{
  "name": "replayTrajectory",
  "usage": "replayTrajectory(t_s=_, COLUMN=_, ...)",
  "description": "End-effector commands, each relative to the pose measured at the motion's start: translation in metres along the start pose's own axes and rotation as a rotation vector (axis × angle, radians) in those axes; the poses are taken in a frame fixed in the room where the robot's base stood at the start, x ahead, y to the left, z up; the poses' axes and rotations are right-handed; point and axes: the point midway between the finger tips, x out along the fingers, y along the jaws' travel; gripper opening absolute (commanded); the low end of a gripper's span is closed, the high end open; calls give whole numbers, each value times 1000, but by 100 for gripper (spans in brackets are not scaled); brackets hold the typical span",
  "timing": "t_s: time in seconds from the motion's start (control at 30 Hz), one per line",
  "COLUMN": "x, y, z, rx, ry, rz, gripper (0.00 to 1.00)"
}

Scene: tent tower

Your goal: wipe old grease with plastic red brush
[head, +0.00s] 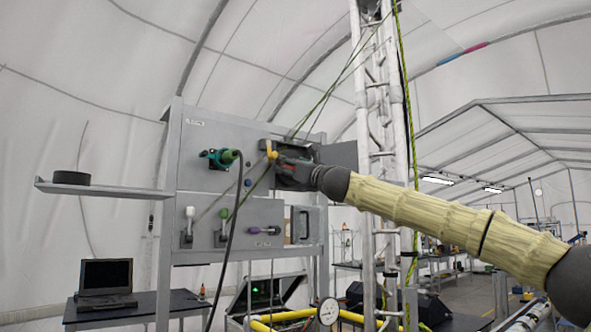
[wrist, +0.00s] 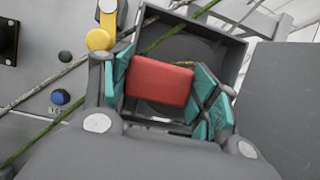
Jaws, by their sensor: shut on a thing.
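The red brush (wrist: 160,82) shows as a red block in the wrist view. My gripper (wrist: 163,88) is shut on it, with teal pads on its left and right sides. Behind it is an open dark grey box (wrist: 232,48) in the panel. The brush overlaps the box's opening in this view; I cannot tell whether it touches the inside. In the head view my gripper (head: 292,172) is at the panel's upper right, by the open box, and the brush is only a small red patch (head: 292,160). The bristles are hidden, and I cannot make out any grease.
A yellow handle (wrist: 99,39) sits left of the box. Thin ropes cross the wrist view. The panel (head: 205,135) carries a green connector (head: 218,157) with a hanging black cable. An open door (wrist: 280,90) is at the box's right. A lattice tower (head: 372,130) stands behind my arm.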

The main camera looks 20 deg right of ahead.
Motion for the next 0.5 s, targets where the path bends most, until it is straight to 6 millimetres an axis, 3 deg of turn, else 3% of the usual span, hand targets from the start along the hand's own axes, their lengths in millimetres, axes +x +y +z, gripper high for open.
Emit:
replayTrajectory(t_s=0.2, x=6, y=1, z=10, rx=-1, ry=0, rz=1, gripper=34)
replayTrajectory(t_s=0.5, x=6, y=-9, z=11, rx=1, ry=1, rz=-1, gripper=34)
